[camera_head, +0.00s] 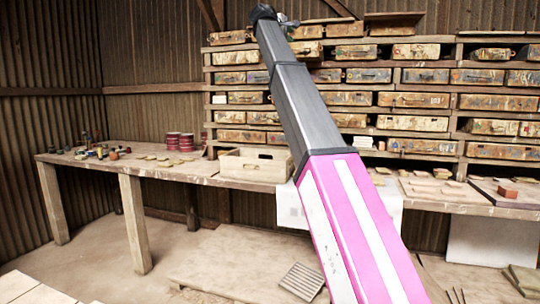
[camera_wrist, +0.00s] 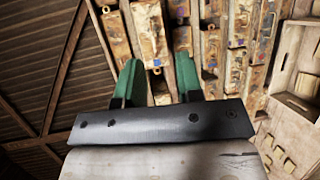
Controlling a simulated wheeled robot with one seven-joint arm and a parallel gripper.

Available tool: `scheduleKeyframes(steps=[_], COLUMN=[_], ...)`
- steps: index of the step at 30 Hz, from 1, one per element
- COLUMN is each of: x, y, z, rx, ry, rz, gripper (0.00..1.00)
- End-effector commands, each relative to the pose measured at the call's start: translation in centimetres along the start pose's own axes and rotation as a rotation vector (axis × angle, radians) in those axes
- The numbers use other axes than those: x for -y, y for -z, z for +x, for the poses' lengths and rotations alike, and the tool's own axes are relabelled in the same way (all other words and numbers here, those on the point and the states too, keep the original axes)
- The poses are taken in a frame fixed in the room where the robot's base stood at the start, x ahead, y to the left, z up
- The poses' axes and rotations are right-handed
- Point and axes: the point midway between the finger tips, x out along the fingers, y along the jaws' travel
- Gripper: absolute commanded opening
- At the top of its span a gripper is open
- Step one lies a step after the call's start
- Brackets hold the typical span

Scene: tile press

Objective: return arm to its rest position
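My arm (camera_head: 330,170), magenta and white low down and dark grey higher up, reaches up and away across the middle of the head view. Its far end is in front of the top of the drawer rack. My gripper (camera_wrist: 157,78) shows in the wrist view as two green fingers standing apart, with nothing seen between them. It is open. In the head view the gripper is too small and partly hidden to make out clearly.
A rack of worn drawers (camera_head: 414,101) fills the back wall. A long wooden bench (camera_head: 130,165) runs below it, with a wooden crate (camera_head: 255,170), stacked dark red discs (camera_head: 180,141), and a red-brown block (camera_head: 508,192). Open floor lies at left front.

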Motion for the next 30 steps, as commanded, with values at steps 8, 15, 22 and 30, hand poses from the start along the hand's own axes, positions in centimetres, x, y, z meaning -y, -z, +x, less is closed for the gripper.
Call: scheduleKeyframes(steps=[8,15,22,30], x=[4.6,10.8,21.4,37.8], y=[0.8,1.6,2.1,1.2], z=[1.9,4.4,7.8,11.8], rx=[-0.012,-0.026,-0.040,-0.038], ry=[0.042,0.103,0.208,0.388], rz=[0.013,0.035,0.077,0.160], gripper=[0.34,0.34,0.34,0.34])
